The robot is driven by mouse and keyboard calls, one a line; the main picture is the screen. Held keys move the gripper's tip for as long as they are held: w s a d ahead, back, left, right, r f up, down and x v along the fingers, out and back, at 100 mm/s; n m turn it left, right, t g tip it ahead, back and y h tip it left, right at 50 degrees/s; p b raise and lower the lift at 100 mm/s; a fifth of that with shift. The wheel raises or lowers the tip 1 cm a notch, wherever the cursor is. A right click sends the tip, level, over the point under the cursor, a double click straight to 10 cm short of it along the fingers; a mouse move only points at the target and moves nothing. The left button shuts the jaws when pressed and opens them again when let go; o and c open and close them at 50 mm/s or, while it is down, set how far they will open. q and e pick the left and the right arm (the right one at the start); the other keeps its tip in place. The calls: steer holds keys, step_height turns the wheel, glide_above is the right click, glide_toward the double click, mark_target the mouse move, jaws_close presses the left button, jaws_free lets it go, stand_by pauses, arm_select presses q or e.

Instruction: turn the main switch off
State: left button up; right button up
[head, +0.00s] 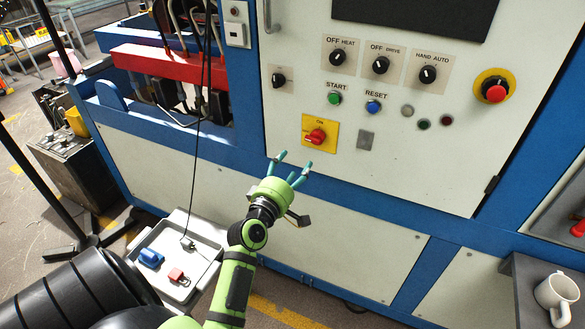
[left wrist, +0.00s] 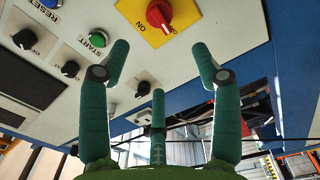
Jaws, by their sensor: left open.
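The main switch (head: 315,137) is a red rotary knob on a yellow plate (head: 331,127), low on the white control panel. In the left wrist view the red knob (left wrist: 159,14) shows at the top, ahead of the fingers, with "ON" readable on its yellow plate. My left gripper (head: 294,165), green with teal fingers, is open and empty. It is just below the switch in the head view, apart from it. In the left wrist view its fingers (left wrist: 160,68) are spread wide with nothing between them. My right gripper is not in view.
The panel also carries a green START button (head: 334,98), a blue RESET button (head: 373,107), black selector knobs (head: 381,65) and a red emergency button (head: 495,91). A grey tray (head: 207,254) holds a blue item and a red padlock. A white mug (head: 556,292) stands at lower right.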

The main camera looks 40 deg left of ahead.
arm_select(q)
steer(key=shift+w, duration=0.1)
steer(key=m+b, duration=0.4)
steer(key=m, duration=1.1)
glide_toward(314, 141)
steer(key=x, duration=0.4)
steer(key=shift+w+a+r, duration=0.1)
steer(key=shift+w, duration=0.15)
steer(key=shift+p+x, duration=0.55)
steer(key=shift+x, duration=2.45)
